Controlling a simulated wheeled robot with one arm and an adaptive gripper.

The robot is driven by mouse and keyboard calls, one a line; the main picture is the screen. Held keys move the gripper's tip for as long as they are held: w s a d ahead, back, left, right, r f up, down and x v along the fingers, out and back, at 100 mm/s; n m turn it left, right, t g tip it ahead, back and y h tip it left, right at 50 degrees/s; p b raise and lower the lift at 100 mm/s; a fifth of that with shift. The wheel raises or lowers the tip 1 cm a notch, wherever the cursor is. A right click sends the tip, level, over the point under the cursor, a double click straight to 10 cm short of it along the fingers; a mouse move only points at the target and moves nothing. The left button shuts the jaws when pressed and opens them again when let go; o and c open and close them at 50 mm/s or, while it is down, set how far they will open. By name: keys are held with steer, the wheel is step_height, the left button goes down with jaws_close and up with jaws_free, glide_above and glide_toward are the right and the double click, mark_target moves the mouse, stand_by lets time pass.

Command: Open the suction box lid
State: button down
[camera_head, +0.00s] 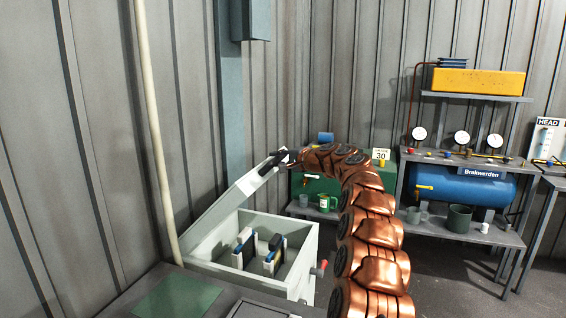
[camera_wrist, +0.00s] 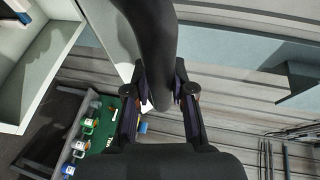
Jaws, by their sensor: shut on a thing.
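The suction box (camera_head: 252,248) is a pale grey-white box at the lower middle of the head view. Its lid (camera_head: 225,205) stands raised and tilted, with the box's inside showing below it. My gripper (camera_head: 284,160) is at the lid's upper right edge, shut on the dark lid handle (camera_head: 268,167). In the wrist view the fingers of my gripper (camera_wrist: 160,92) close on both sides of a thick black bar (camera_wrist: 152,35), which appears to be this handle. The exact contact is partly hidden.
Inside the box are small black, white and blue parts (camera_head: 272,254). A red knob (camera_head: 322,264) is on its right side. A pale pipe (camera_head: 150,120) and corrugated wall stand close at left. A shelf rack with a blue tank (camera_head: 460,187) stands at right.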

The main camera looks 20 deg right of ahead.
steer(key=shift+w+a+r, duration=0.2)
steer(key=shift+a+r, duration=0.05)
steer(key=shift+r, duration=0.1)
steer(key=c, duration=1)
jaws_free()
steer(key=shift+s, duration=0.1)
steer(key=shift+v, duration=5.95)
